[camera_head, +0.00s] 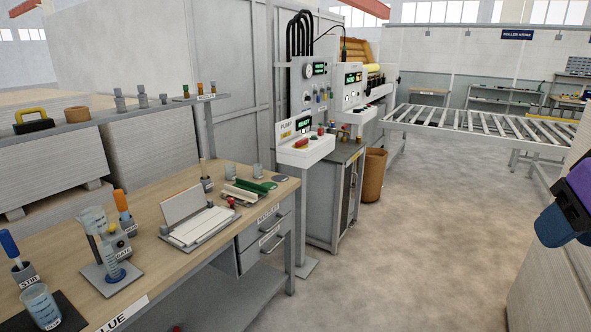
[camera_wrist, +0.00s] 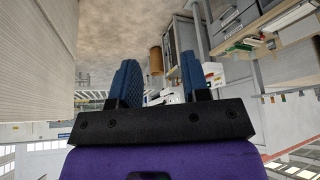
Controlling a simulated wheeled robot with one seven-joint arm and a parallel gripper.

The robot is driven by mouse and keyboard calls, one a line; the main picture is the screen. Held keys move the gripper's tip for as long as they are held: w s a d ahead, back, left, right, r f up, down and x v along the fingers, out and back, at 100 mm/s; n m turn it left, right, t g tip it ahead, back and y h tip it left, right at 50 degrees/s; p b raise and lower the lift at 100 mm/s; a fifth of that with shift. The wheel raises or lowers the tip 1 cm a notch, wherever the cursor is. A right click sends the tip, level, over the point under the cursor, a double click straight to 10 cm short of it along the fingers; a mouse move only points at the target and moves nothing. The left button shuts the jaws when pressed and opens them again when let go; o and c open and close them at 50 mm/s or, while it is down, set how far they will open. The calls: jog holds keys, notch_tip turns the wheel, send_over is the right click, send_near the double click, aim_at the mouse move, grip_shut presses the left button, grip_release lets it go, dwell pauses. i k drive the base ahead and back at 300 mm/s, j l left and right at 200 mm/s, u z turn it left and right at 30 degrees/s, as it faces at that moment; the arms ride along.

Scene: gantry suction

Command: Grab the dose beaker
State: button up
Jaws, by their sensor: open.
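A graduated beaker with bluish contents (camera_head: 40,304) stands on a dark pad at the near left. My gripper (camera_head: 566,226) is at the right edge of the head view, far from the bench. In the wrist view my gripper (camera_wrist: 158,88) has its two blue fingers apart with nothing between them.
Open floor (camera_head: 420,235) lies between the bench and the stacked boards at right.

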aim_at(257, 168)
jog(key=i+u, duration=0.1)
jog(key=i, duration=0.4)
jog(key=i+l+u, duration=0.1)
jog(key=i, duration=0.4)
jog(key=i+l+u, duration=0.15)
jog(key=i, duration=0.35)
jog(key=i+l+u, duration=0.1)
jog(key=i, duration=0.4)
jog(key=i+l+u, duration=1)
jog(key=i+l, duration=0.05)
jog(key=i, duration=0.05)
